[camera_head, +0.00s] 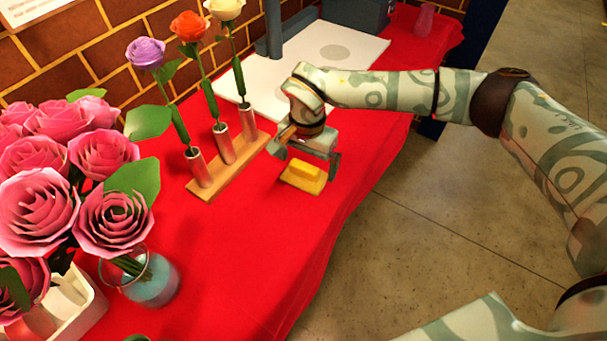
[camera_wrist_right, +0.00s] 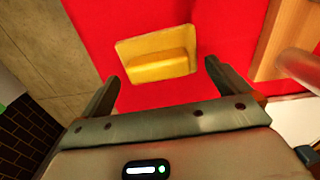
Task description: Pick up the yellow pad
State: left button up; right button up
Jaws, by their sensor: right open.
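The yellow pad (camera_head: 303,176) lies on the red cloth of the table, a flat base with a raised block on top. It also shows in the right wrist view (camera_wrist_right: 157,55), ahead of my fingers. My right gripper (camera_head: 308,160) is open and empty, just above and behind the pad in the head view. In the right wrist view the two fingertips (camera_wrist_right: 162,75) are spread wider than the pad, and nothing is between them. My left gripper is not in view.
A wooden rack (camera_head: 229,164) with metal tubes holding purple, orange and cream roses stands left of the pad. Pink roses (camera_head: 75,150) in a glass vase (camera_head: 148,278) fill the near left. A white board (camera_head: 325,58) lies behind. Red cloth (camera_head: 240,260) in front is clear.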

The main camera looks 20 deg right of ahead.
jog(key=shift+f, duration=0.9)
jog(key=shift+r, duration=0.15)
jog(key=shift+c, duration=0.9)
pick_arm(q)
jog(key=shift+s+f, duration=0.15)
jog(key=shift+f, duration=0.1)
pick_arm(e)
jog(key=c, duration=0.5)
jog(key=shift+c, duration=0.2)
jog(key=shift+r, duration=0.3)
notch_tip(320, 180, up, 3)
jog(key=shift+f+p, duration=0.15)
jog(key=shift+p, duration=0.65)
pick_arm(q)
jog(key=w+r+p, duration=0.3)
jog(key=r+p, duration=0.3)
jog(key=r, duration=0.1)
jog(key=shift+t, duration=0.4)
pick_arm(e)
jog(key=s+a+r, duration=0.2)
jog(key=s+r, duration=0.7)
jog(key=s, duration=0.4)
jog(key=shift+s+a+r, duration=0.35)
jog(key=shift+s+a, duration=0.05)
